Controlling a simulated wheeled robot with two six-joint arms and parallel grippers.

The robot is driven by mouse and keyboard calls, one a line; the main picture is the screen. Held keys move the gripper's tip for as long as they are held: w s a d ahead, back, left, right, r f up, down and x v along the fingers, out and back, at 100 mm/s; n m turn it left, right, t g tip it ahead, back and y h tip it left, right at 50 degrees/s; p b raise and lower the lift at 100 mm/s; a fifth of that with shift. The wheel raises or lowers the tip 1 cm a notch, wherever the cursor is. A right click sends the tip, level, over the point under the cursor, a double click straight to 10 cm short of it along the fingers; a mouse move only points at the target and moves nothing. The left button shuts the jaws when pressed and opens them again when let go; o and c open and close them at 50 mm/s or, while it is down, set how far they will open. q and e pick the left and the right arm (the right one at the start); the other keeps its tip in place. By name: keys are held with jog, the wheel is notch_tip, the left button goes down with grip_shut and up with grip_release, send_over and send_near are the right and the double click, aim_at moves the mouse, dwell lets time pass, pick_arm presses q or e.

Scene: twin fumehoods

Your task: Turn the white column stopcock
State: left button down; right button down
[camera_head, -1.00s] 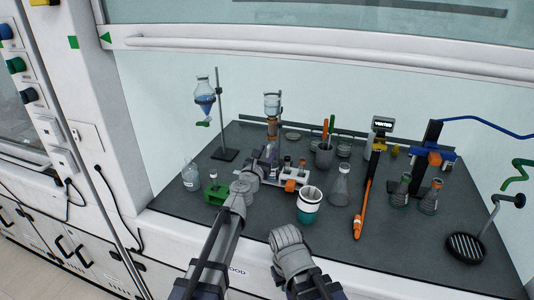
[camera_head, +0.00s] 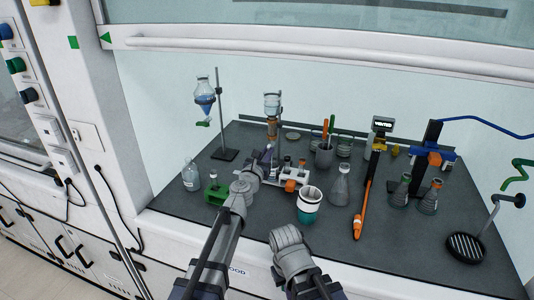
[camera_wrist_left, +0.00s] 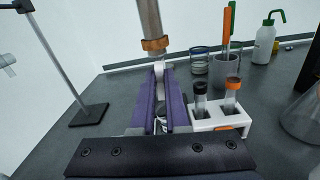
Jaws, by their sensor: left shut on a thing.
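The glass column (camera_head: 272,127) stands upright at the back middle of the hood floor, with a round vessel at its top. In the left wrist view the column's lower end (camera_wrist_left: 150,20) carries a copper-coloured band. Just below the band, the white stopcock (camera_wrist_left: 168,67) shows in part between the purple fingertips. My left gripper (camera_wrist_left: 162,74) is shut on the stopcock, and its fingers hide most of it. In the head view the left gripper (camera_head: 264,157) reaches the column's foot from the front left. My right arm shows at the bottom middle, without visible fingers.
A white rack (camera_wrist_left: 222,119) with capped vials stands close to the right of the left fingers. A beaker (camera_head: 309,206) and a flask (camera_head: 340,186) stand nearer the front. A stand (camera_head: 222,154) holds a separating funnel (camera_head: 204,92) at the left.

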pick_arm(q)
jog(key=shift+s+d+f+m, duration=0.1)
jog(key=shift+f+m, duration=0.05)
jog(key=shift+m, duration=4)
jog(key=shift+d+f+m, duration=0.1)
jog(key=shift+m, duration=4.35)
jog(key=c, duration=0.9)
grip_release()
